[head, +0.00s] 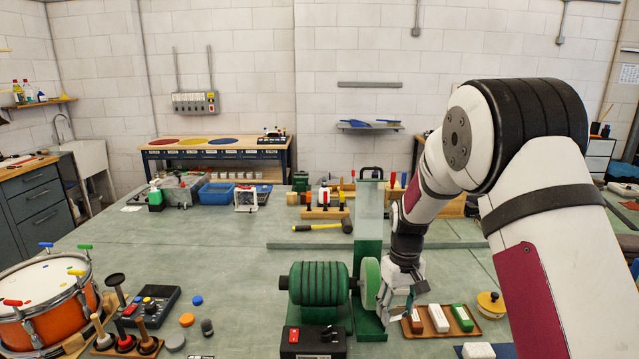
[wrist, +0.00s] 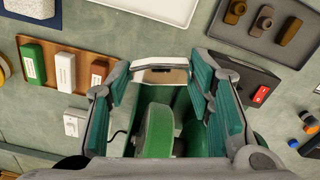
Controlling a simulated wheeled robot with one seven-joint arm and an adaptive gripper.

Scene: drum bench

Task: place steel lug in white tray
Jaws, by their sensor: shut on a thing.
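My gripper (wrist: 160,86) is shut on a bright, shiny metal piece, which looks like the steel lug (wrist: 160,72), held crosswise between the two fingertips in the wrist view. In the head view my gripper (head: 398,306) points down beside the pale green wheel of the grinder, and I cannot make out the lug there. The white tray (wrist: 155,10) shows at the top of the wrist view, cut off by the frame edge. It lies apart from my gripper, and the part in view is empty. I cannot pick it out in the head view.
The green grinder (head: 320,288) stands close to my gripper. A wooden tray (head: 462,331) with brown, white and green blocks lies to the right. A grey tray (wrist: 228,32) with three dark lugs shows in the wrist view. A drum (head: 45,305) stands far left.

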